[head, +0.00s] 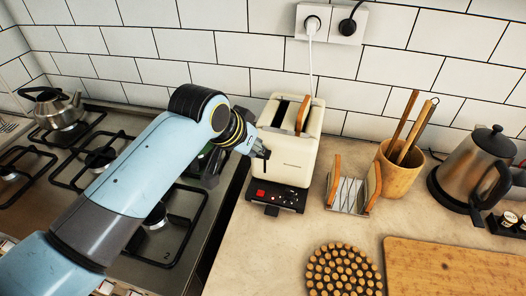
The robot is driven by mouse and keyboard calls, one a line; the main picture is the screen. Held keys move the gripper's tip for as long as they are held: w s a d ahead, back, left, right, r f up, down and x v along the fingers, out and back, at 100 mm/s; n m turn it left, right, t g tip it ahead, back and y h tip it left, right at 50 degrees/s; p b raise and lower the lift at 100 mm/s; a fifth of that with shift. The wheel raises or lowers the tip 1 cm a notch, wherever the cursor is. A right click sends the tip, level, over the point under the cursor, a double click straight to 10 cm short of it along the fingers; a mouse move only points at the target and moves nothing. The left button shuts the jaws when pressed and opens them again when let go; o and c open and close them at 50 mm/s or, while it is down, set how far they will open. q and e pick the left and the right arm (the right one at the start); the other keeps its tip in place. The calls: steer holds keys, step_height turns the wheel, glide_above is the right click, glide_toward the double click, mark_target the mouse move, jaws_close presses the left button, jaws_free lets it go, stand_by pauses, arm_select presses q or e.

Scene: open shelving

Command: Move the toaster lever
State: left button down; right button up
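The cream toaster (287,158) stands on the counter beside the stove, with a slice of bread (303,115) showing in one of its top slots. Its black lower front panel (277,193) has red controls, and a dark tab (271,210) juts out below. I cannot tell for sure which part is the lever. My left arm reaches in from the lower left, and its wrist is at the toaster's left side. My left gripper (262,153) is dark and mostly hidden by the wrist. Its tip is close to or touching the toaster's front-left edge; its opening cannot be made out. My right gripper is out of view.
A toast rack (349,195) stands right of the toaster, with a utensil pot (399,172) and a kettle (473,168) beyond. A round trivet (343,272) and a wooden board (455,271) lie in front. The stove (140,258) is under my arm.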

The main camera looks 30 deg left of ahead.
arm_select(q)
steer(key=shift+x, duration=0.95)
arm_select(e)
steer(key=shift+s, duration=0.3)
arm_select(q)
steer(key=shift+f, duration=0.1)
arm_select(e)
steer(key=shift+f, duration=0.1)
arm_select(q)
step_height(320, 180, down, 6)
steer(key=b, duration=0.3)
steer(key=s+p, duration=0.1)
steer(key=s+r+p, duration=0.1)
steer(key=s+p, duration=0.1)
steer(key=shift+a, duration=0.1)
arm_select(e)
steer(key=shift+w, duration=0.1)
